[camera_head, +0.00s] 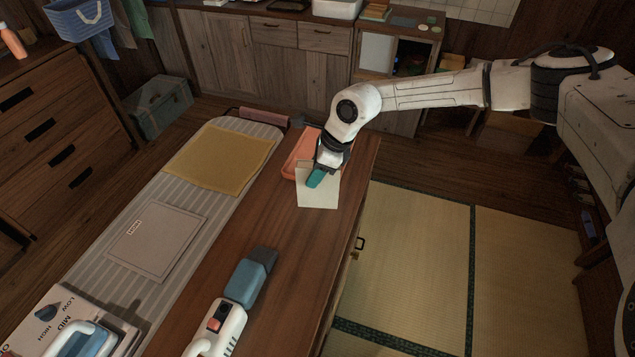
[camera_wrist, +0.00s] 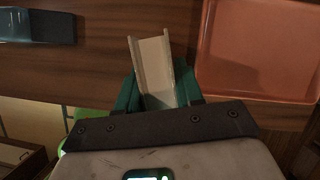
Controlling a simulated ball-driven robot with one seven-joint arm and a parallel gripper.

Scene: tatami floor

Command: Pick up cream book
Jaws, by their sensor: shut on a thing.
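The cream book (camera_head: 319,198) is at the far end of the wooden counter, just in front of the salmon tray (camera_head: 289,172). My gripper (camera_head: 315,178) reaches down over the book, with a teal finger against it. In the wrist view, the cream book (camera_wrist: 152,62) stands between the two green fingers of my gripper (camera_wrist: 158,92), which are shut on it. Its lower part is hidden behind the gripper body. I cannot tell whether the book touches the counter.
The salmon tray also shows close on the right in the wrist view (camera_wrist: 258,45). A blue-and-white handheld device (camera_head: 240,295) lies nearer on the counter. A striped ironing board (camera_head: 205,215) with a mustard cloth (camera_head: 220,160) runs along the left. Bare wood lies between book and device.

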